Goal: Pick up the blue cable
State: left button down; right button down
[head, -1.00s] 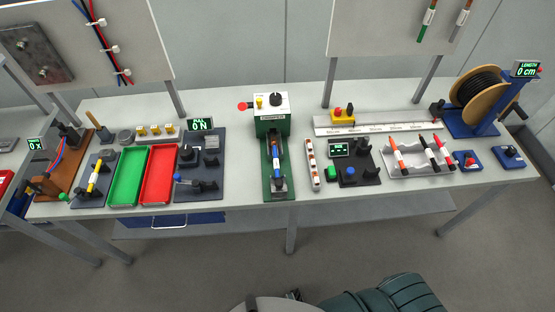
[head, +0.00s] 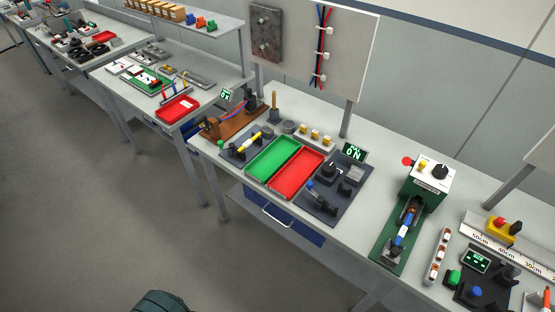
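Blue shows in several places, and I cannot tell which one is the task's cable. A blue cable (head: 320,42) runs with red and black ones down the upright white panel, held by white clips. Thin blue and red cables (head: 237,119) lie on the brown wooden fixture (head: 216,132) at the left end of the bench. A blue piece (head: 403,232) lies in the green machine (head: 389,250) at the right. Neither of my grippers is in view.
A green tray (head: 272,160) and a red tray (head: 296,173) sit mid-bench beside a dark fixture plate (head: 333,200). A ruler strip (head: 510,251) lies at the right. Another bench (head: 180,88) stands at the left. The floor in front is clear.

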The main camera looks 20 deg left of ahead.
aim_at(401, 234)
jog(key=i+j+z, duration=0.2)
jog(key=j, duration=0.15)
jog(key=j+z, duration=0.2)
jog(key=j, duration=0.2)
jog(key=i+j+z, duration=0.15)
jog(key=j, duration=0.25)
